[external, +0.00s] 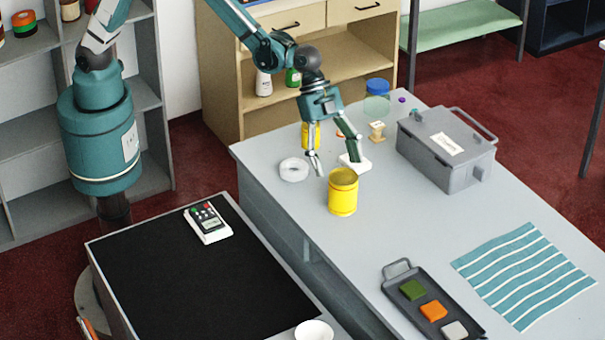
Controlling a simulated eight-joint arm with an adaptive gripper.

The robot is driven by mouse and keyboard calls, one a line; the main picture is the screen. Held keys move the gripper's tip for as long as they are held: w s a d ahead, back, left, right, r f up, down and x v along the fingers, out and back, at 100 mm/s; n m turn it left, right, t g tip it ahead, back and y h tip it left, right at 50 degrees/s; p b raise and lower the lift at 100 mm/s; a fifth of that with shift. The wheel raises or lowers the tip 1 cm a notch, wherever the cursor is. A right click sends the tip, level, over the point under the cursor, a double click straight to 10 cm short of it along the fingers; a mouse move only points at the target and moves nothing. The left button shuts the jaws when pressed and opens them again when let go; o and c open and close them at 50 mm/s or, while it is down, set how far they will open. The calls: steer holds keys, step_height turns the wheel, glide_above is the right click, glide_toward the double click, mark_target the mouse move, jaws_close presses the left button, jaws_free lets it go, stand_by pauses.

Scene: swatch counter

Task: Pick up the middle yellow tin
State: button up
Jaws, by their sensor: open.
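A large yellow tin (343,196) stands upright on the grey counter (400,215), in front of my gripper. A narrower yellow tin-like object (310,140) shows behind the gripper, partly hidden by it. Only these two yellow items are clear, so I cannot tell which is the middle one. My gripper (336,166) points down with its fingers spread, open and empty. In the picture its fingertips are just above and behind the large tin's lid. I cannot tell the exact depth gap between them.
A white ring (293,170) and a white block (356,164) lie near my fingers. A grey toolbox (430,160), a blue-lidded jar (377,104) and a small wooden piece (377,133) stand behind right. A swatch tray (416,313) and striped cloth (525,272) lie in front right.

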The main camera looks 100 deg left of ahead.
mark_target(343, 184)
steer(key=shift+w+d+f, duration=0.25)
steer(key=shift+f, duration=0.35)
steer(key=shift+p+x, duration=0.4)
steer(key=shift+x, duration=2.2)
steer(key=c, duration=1.3)
